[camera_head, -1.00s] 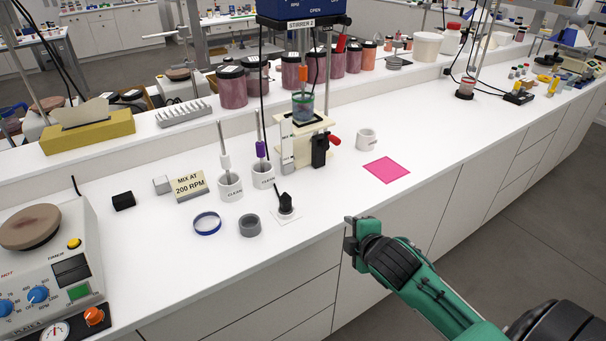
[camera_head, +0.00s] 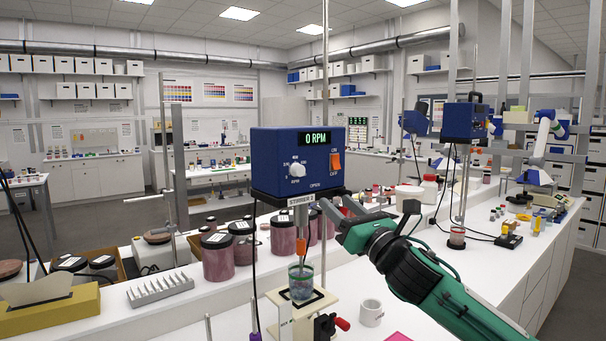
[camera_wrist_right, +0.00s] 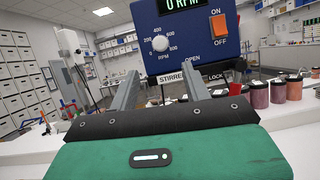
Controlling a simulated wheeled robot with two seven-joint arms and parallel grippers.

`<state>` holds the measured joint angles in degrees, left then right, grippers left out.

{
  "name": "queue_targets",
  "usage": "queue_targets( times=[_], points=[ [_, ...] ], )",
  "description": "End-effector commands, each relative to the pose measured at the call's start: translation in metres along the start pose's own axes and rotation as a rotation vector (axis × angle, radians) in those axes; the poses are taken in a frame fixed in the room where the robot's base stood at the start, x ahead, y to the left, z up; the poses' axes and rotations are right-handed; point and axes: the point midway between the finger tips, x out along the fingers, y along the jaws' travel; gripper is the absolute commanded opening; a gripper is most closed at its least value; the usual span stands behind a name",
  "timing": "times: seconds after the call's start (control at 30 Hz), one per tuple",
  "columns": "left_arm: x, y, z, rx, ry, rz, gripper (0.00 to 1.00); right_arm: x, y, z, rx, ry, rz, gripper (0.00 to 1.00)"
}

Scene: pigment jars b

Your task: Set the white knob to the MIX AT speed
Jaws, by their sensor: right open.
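The white knob (camera_head: 297,169) is on the front of the blue stirrer head (camera_head: 262,150), below and left of its display (camera_head: 318,138), which reads 0 RPM. In the right wrist view the knob (camera_wrist_right: 160,44) has a printed dial around it with 200, 400, 600 and 800 legible. My right gripper (camera_head: 335,210) is open and empty, below and right of the knob and apart from it. In the right wrist view its two fingers (camera_wrist_right: 160,80) are spread below the dial. My left gripper is not in view. The MIX AT card is outside the current views.
An orange ON/OFF switch (camera_head: 335,161) is right of the knob. A beaker (camera_head: 301,282) stands under the stirrer, and pigment jars (camera_head: 218,257) stand behind. A white mug (camera_head: 371,313) is on the bench. The space before the stirrer's front panel looks clear.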

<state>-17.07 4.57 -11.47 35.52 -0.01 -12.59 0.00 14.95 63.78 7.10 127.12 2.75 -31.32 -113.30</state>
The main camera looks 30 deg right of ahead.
Motion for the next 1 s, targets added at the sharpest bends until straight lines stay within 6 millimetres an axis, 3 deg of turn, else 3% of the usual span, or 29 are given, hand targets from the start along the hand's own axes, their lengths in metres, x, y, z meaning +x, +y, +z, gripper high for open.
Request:
queue_targets(
  times=[0.1, 0.17, 0.27, 0.53, 0.8, 1.0],
  points=[
    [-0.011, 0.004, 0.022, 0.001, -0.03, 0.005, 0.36, 0.013, 0.0, 0.004, 0.003, -0.002, -0.002, 0.49],
    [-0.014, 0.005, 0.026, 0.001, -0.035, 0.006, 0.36, 0.02, 0.001, 0.004, 0.004, -0.002, 0.0, 0.49],
    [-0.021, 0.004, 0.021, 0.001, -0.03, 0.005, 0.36, 0.033, 0.0, 0.004, 0.005, -0.002, -0.002, 0.49],
    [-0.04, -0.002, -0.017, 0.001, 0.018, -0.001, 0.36, 0.072, 0.0, 0.004, 0.006, 0.0, -0.002, 0.49],
    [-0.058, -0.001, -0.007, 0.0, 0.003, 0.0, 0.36, 0.112, 0.0, 0.002, 0.005, 0.001, -0.002, 0.49],
    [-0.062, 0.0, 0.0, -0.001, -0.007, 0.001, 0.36, 0.126, 0.001, 0.0, 0.004, 0.001, -0.001, 0.49]
  ],
)
